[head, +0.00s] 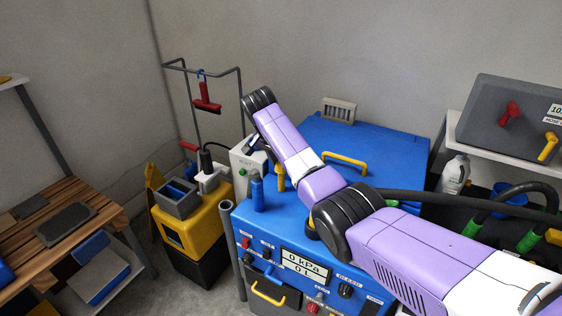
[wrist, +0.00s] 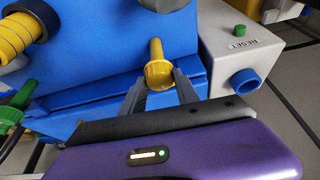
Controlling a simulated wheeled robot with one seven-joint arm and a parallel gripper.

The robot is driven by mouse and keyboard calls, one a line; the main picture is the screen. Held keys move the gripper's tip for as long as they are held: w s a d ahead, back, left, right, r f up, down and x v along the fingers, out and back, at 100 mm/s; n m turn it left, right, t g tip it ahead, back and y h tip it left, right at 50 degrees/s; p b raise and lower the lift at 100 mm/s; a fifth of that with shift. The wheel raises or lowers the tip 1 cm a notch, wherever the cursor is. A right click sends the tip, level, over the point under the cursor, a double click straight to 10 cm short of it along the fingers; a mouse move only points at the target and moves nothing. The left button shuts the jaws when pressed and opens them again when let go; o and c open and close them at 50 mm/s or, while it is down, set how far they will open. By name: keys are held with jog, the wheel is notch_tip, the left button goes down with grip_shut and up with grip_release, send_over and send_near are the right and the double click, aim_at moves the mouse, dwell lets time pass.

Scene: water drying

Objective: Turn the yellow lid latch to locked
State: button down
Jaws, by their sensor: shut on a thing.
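The yellow lid latch (wrist: 157,66) shows in the wrist view on the side of the blue machine (wrist: 95,62), with a rounded end and a narrower stem. My gripper (wrist: 160,82) has a finger on each side of the latch's rounded end and is shut on it. In the head view a small part of the yellow latch (head: 281,181) shows beside my arm, at the left part of the blue machine (head: 375,142). My arm hides much of the machine top and most of the gripper there.
A blue bottle-shaped part (head: 258,193) stands on the machine near my arm. A yellow handle (head: 345,159) rises from the lid. A black hose (head: 460,202) crosses at right.

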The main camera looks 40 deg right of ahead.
jog(key=shift+w+m+g+b, duration=0.1)
jog(key=shift+m+g+b, duration=0.45)
jog(key=shift+m, duration=0.55)
jog(key=c, duration=0.9)
grip_release()
jog(key=b+v, duration=0.1)
jog(key=v, duration=0.7)
jog(key=shift+f, duration=0.15)
